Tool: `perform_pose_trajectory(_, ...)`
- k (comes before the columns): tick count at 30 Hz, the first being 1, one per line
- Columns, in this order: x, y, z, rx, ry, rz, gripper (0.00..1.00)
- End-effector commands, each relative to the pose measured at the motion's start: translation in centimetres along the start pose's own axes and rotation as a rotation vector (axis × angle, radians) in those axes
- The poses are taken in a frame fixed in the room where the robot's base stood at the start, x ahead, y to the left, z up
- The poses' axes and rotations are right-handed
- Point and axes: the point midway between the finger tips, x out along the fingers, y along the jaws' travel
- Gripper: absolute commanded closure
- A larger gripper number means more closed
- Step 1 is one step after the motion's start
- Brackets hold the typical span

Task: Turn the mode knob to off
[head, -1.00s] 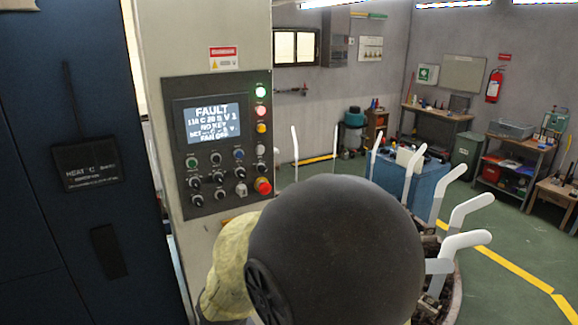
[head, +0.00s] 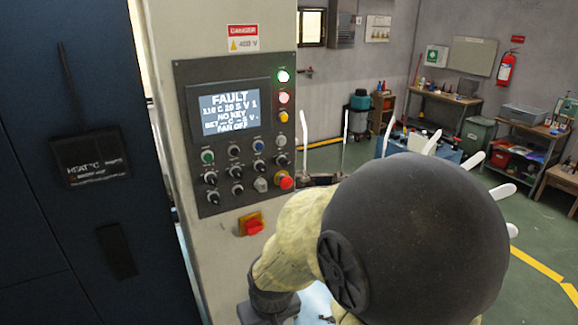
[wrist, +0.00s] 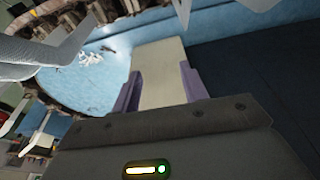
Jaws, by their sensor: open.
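A dark control panel (head: 188,108) is on a pale upright column in the head view. Several small black knobs sit below its screen (head: 229,107), among them one at the lower left (head: 213,198) and one above it (head: 211,178). Their labels are too small to read, so I cannot tell which is the mode knob. The screen reads FAULT, NO KEY and FAN OFF. In the wrist view my gripper (wrist: 160,88) is open, its two purple fingers apart with nothing between them. Its fingers do not show in the head view. No knob shows in the wrist view.
A red emergency button (head: 286,182) is at the panel's lower right. A red-and-yellow switch (head: 252,226) is below the panel. A dark blue cabinet (head: 75,235) stands at left. White upright prongs (head: 389,138) rise behind my arm. Workbenches stand farther back.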

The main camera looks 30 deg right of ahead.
Motion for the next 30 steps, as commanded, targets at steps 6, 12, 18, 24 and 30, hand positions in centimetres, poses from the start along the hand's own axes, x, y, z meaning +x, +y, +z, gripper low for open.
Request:
perform_pose_trajectory(6, 0.5, 3.4, -4.0, 0.058, 0.185, 0.057, 0.57)
perform_pose_trajectory(12, -2.5, 10.5, -11.5, 0.142, 0.613, 0.135, 0.57)
perform_pose_trajectory(18, -9.2, 15.8, -15.4, 0.136, 1.028, 0.120, 0.57)
perform_pose_trajectory(24, -14.9, 18.1, -14.4, 0.038, 1.281, 0.033, 0.57)
perform_pose_trajectory(30, -17.1, 18.2, -13.0, -0.022, 1.336, -0.028, 0.57)
